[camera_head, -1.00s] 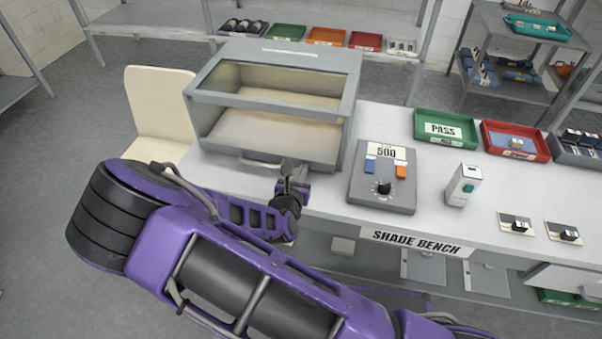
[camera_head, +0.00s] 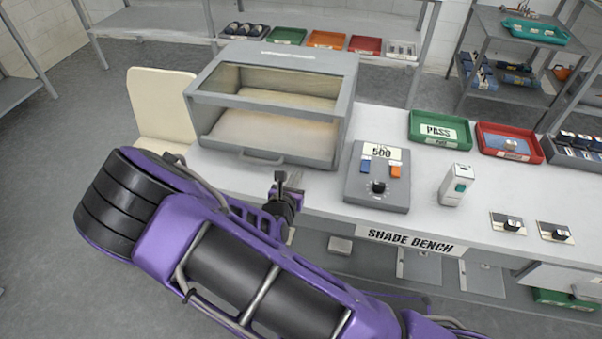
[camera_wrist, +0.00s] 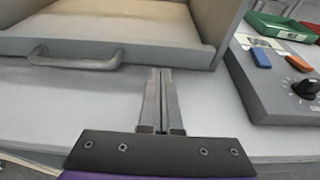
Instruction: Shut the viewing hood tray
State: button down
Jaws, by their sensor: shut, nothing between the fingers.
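The grey viewing hood (camera_head: 270,100) stands on the bench, with a glass window on its sloped top and an open front showing a beige inside. Its tray (camera_head: 270,135) lies at the bottom of that opening, with a bar handle (camera_head: 262,158) on the front edge. In the wrist view the handle (camera_wrist: 75,60) is at the upper left and the tray's beige floor (camera_wrist: 120,20) is behind it. My gripper (camera_head: 281,178) is shut and empty, just in front and to the right of the handle, apart from it. The wrist view shows the closed fingers (camera_wrist: 162,75) over bare bench, near the tray's front.
A control box (camera_head: 378,178) with a dial and blue and orange switches stands right of my gripper. A cream chair (camera_head: 160,105) stands left.

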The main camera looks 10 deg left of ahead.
jog(key=v, duration=1)
jog(key=shift+s, duration=0.3)
